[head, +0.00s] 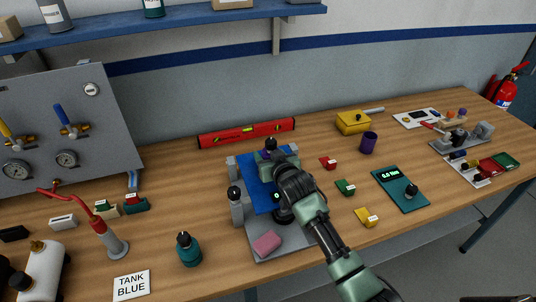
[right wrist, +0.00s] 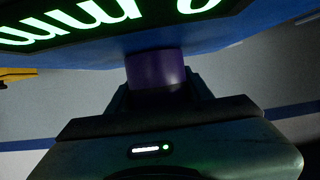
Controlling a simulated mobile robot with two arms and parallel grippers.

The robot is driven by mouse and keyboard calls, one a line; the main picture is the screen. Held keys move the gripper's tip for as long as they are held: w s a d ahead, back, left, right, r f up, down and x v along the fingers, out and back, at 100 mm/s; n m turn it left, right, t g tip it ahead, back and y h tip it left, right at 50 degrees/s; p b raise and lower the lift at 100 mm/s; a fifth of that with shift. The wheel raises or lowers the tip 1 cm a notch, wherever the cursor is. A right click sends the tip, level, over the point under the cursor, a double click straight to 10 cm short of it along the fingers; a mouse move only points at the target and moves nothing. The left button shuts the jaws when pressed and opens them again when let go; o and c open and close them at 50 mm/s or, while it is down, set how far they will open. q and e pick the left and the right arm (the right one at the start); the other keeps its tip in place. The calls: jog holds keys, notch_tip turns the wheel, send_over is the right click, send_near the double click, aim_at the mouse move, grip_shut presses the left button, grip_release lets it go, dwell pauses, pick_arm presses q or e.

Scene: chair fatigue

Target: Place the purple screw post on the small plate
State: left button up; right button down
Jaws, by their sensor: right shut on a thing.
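My right gripper (head: 270,163) is over the blue fixture (head: 257,197) on the grey base, and its arm hides part of the fixture. In the right wrist view the purple screw post (right wrist: 155,70) is a short purple cylinder between my right gripper's dark fingers (right wrist: 158,95). The gripper is shut on it. Its far end meets the edge of the blue body in that view; I cannot tell whether they touch. In the head view only a trace of purple shows by the fingers. I cannot tell which surface is the small plate. My left gripper is not in view.
A purple cup (head: 368,143), a red block (head: 328,163), a green block (head: 345,187) and a yellow block (head: 366,217) stand right of the fixture. A pink block (head: 267,243) lies on its base. A red level (head: 247,132) lies behind. Bare table shows between these things.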

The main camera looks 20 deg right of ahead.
jog(key=c, duration=0.6)
grip_release()
jog(key=shift+s+r, duration=0.15)
jog(key=b+v, duration=0.1)
jog(key=v, duration=1)
jog(key=shift+s+r+b, duration=0.15)
jog(key=shift+s+b, duration=0.15)
jog(key=shift+s, duration=0.05)
